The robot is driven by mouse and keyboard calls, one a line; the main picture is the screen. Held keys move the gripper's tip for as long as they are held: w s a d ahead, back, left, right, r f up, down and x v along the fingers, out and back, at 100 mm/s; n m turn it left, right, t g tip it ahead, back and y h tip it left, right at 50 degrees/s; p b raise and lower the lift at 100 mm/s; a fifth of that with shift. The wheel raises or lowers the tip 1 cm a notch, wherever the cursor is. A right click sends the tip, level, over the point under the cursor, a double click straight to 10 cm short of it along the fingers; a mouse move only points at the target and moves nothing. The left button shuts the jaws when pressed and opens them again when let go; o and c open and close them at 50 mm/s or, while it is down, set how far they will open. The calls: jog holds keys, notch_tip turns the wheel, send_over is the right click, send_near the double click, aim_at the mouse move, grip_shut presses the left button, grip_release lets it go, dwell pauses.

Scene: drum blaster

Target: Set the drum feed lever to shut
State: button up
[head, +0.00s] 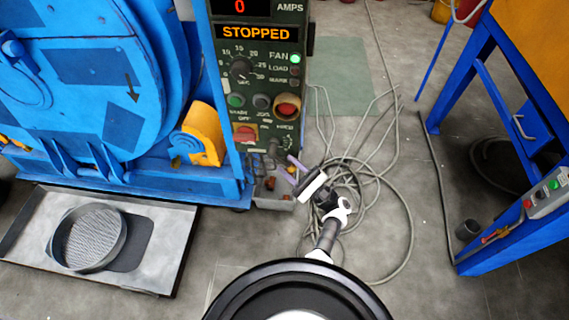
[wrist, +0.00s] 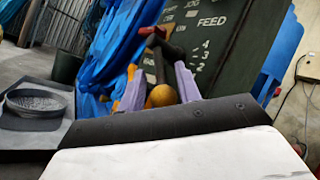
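The green control panel (head: 262,70) stands in the middle of the head view, its display reading STOPPED. The feed lever (head: 272,148) is a small dark handle low on its right side. In the wrist view the FEED lettering and scale numbers show on the panel (wrist: 225,50), with a dark lever-like bar (wrist: 171,48) beside them. My gripper (head: 291,167) is just in front of the panel's lower right. In the wrist view my gripper (wrist: 160,90) has its two purple fingers apart. An orange ball (wrist: 162,95) shows between them; I cannot tell whether it belongs to the lever or whether they touch it.
The blue drum machine (head: 85,80) stands left of the panel. A grey tray (head: 165,245) with a round basket (head: 92,238) lies on the floor. Loose cables (head: 385,185) coil right of my arm. A blue-framed stand (head: 490,150) is at the right.

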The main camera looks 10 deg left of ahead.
jog(key=b+v, duration=0.3)
jog(key=v, duration=0.8)
jog(key=shift+s+f, duration=0.1)
jog(key=shift+s, duration=0.05)
